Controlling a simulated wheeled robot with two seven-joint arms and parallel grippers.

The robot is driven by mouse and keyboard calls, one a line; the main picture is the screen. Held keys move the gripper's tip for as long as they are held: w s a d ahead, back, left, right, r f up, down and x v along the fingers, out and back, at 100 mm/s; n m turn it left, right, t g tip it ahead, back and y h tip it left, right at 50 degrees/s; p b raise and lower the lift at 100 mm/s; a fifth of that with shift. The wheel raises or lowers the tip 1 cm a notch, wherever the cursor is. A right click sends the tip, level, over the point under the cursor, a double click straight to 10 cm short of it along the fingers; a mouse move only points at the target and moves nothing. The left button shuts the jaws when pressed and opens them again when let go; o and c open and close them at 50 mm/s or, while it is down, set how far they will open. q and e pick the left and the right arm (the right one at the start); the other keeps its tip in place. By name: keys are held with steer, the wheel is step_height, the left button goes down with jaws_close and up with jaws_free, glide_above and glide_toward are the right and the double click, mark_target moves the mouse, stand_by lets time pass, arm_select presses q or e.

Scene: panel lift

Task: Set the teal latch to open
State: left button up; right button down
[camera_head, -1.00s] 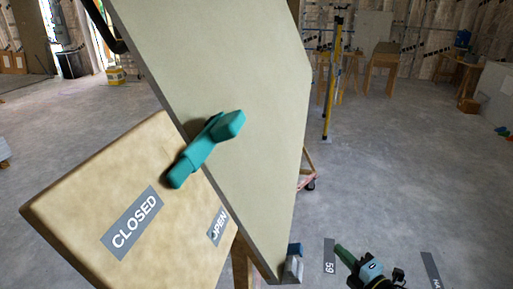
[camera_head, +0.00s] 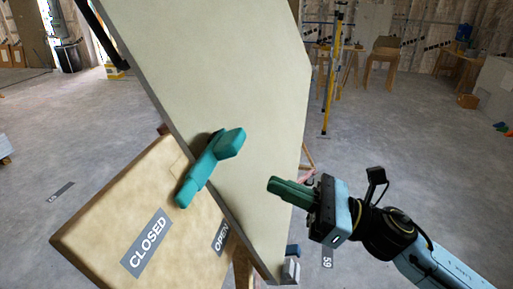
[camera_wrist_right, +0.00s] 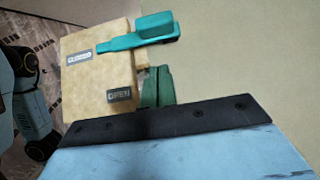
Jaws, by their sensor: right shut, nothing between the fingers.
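The teal latch (camera_head: 208,167) is mounted across the edge between the pale panel and a wooden block (camera_head: 105,215). Its thick handle end lies in front of the panel, and its narrow end points down over the block. In the right wrist view the narrow end of the latch (camera_wrist_right: 140,38) lies beside the CLOSED label (camera_wrist_right: 79,58). The OPEN label (camera_wrist_right: 118,94) is lower, near my fingers. My right gripper (camera_head: 272,184) is shut and empty, in front of the panel, to the right of and below the handle, apart from it. My left gripper is not in view.
The large pale panel (camera_head: 255,100) stands tilted behind the latch and fills the middle. A small grey-blue block (camera_head: 291,268) is at its lower corner. Open floor (camera_head: 400,150) lies to the right, with a yellow stand (camera_head: 332,80) and wooden trestles farther back.

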mark_target(218, 155)
steer(key=w+a+r+p, duration=0.1)
steer(key=a+r+p, duration=0.2)
steer(key=a+r, duration=0.1)
steer(key=shift+w+a+r, duration=0.25)
steer(key=shift+a+r, duration=0.05)
steer(key=shift+r, duration=0.05)
steer(key=shift+d, duration=0.1)
